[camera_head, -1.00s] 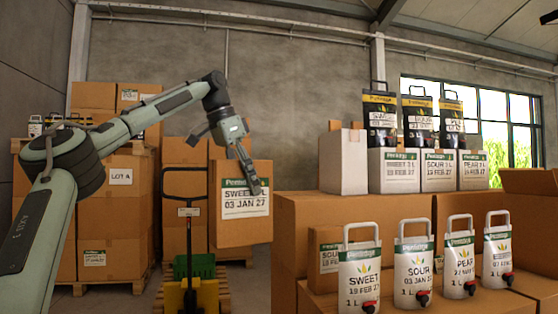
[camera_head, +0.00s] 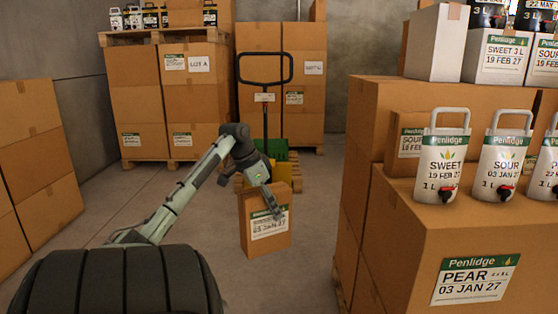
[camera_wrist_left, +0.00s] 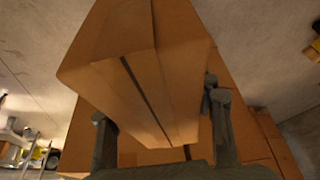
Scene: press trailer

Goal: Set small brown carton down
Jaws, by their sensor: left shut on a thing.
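The small brown carton (camera_head: 265,222) hangs from my left gripper (camera_head: 272,200) in the middle of the head view. It is roughly upright, with a green and white label dated 03 JAN 27. In the left wrist view, the carton (camera_wrist_left: 140,75) fills the middle, between the two dark fingers of my left gripper (camera_wrist_left: 165,125), which is shut on it. The carton seems to be off the floor, but its exact height is hard to tell. My right gripper is not in view.
A pallet jack (camera_head: 267,110) with a yellow and green body stands behind the carton. Stacked cartons (camera_head: 165,90) stand on a pallet at the back left. Large boxes (camera_head: 400,250) with white pouches (camera_head: 443,165) block the right. Concrete floor (camera_head: 150,190) is open around the carton.

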